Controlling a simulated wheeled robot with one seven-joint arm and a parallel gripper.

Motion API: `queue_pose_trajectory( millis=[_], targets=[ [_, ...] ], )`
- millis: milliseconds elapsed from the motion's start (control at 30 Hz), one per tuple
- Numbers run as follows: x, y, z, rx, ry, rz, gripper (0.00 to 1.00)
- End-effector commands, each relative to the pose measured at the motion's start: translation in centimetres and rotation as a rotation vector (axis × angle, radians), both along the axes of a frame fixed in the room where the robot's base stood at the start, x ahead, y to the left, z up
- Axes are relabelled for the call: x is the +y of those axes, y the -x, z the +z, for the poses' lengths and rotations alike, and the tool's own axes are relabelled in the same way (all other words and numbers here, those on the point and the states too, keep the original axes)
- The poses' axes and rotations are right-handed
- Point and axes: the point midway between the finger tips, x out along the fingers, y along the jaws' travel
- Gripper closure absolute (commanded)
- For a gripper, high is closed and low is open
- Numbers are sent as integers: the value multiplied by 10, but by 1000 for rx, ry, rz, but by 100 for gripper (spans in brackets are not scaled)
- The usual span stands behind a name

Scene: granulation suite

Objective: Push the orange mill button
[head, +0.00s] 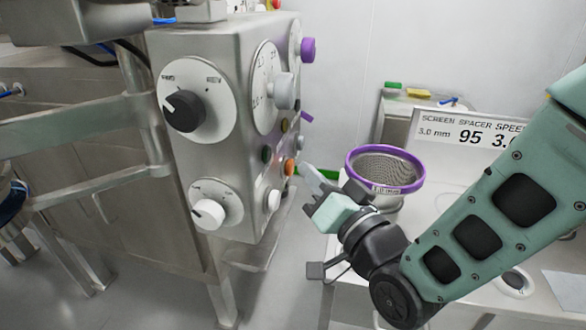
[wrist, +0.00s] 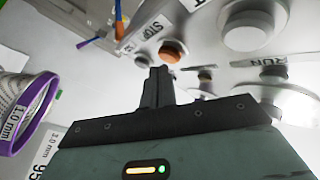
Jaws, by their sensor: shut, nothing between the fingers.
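The orange mill button (head: 289,167) sticks out from the side face of the grey metal control box (head: 215,130). It also shows in the wrist view (wrist: 172,52), just beyond my fingertips, near a label that reads STOP. My gripper (head: 308,172) is shut and empty, its fingers pointing at the button from the right. In the wrist view the closed fingertips (wrist: 160,72) appear just below the button. I cannot tell whether they touch it; in the head view a small gap shows.
A white knob (head: 273,200) and a green button (head: 266,154) sit close to the orange one. Larger dials (head: 185,103) are on the box. A purple-rimmed screen (head: 385,170) stands close behind my gripper on a white table. A sign (head: 470,133) stands behind it.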

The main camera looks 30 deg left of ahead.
Motion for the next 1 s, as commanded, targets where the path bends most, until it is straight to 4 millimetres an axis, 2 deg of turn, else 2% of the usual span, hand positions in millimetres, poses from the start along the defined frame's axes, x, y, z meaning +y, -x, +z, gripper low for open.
queue_pose_trajectory(
  millis=[100, 467, 1000],
  targets=[
    [-6, -2, -1, 0, -1, -2, 100],
    [-8, -3, 0, 0, -1, -3, 100],
    [-53, -13, -1, -1, 0, -3, 100]
  ],
)
